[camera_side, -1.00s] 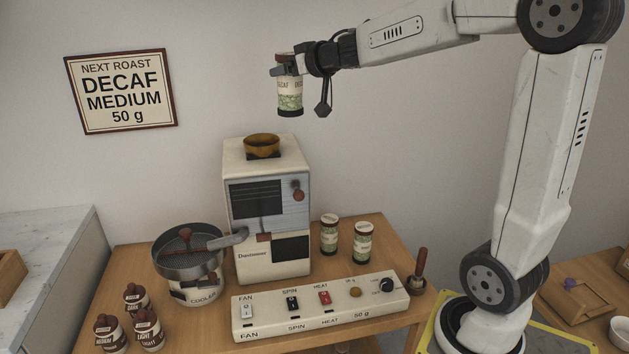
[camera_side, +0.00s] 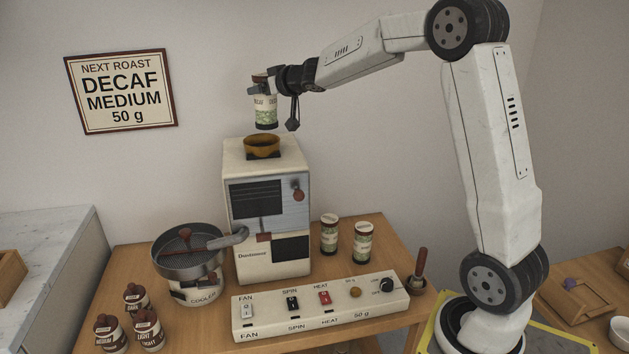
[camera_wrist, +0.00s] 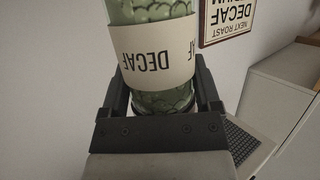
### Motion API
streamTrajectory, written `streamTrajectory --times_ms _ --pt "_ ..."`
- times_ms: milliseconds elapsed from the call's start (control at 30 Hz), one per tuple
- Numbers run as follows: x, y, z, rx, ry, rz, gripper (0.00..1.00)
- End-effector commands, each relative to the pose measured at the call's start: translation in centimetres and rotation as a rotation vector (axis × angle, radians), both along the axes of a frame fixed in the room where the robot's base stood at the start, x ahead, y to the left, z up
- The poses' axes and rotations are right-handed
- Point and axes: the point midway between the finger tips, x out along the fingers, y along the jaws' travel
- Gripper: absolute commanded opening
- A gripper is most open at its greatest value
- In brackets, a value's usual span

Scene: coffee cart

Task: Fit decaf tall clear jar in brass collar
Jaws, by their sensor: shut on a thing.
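The decaf jar (camera_side: 266,111) is tall and clear with green beans and a cream label, and its label reads DECAF in the wrist view (camera_wrist: 152,62). My gripper (camera_side: 262,88) is shut on its upper part. The jar hangs roughly upright above the brass collar (camera_side: 262,147), with a small gap between the jar's dark bottom and the collar's rim. The collar is a short open ring on top of the white roaster (camera_side: 266,215). The collar is not clearly visible in the wrist view.
Two similar jars (camera_side: 329,235) (camera_side: 362,243) stand right of the roaster. The round cooler (camera_side: 187,262), several brown bottles (camera_side: 135,299) and a switch panel (camera_side: 322,306) share the wooden table. A wall sign (camera_side: 121,91) reads decaf, medium, 50 g. The air around the collar is clear.

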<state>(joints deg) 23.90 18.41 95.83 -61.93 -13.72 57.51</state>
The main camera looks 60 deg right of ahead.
Motion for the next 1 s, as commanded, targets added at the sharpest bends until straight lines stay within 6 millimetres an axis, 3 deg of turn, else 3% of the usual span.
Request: streamTrajectory --times_ms 300,667,1000 --pt "2.4 -0.7 -2.8 0.000 -0.004 0.002 0.00" --pt "2.8 -0.8 -3.3 -0.001 -0.005 0.002 0.00" --pt "3.2 -1.0 -5.5 0.000 -0.003 0.001 0.00"
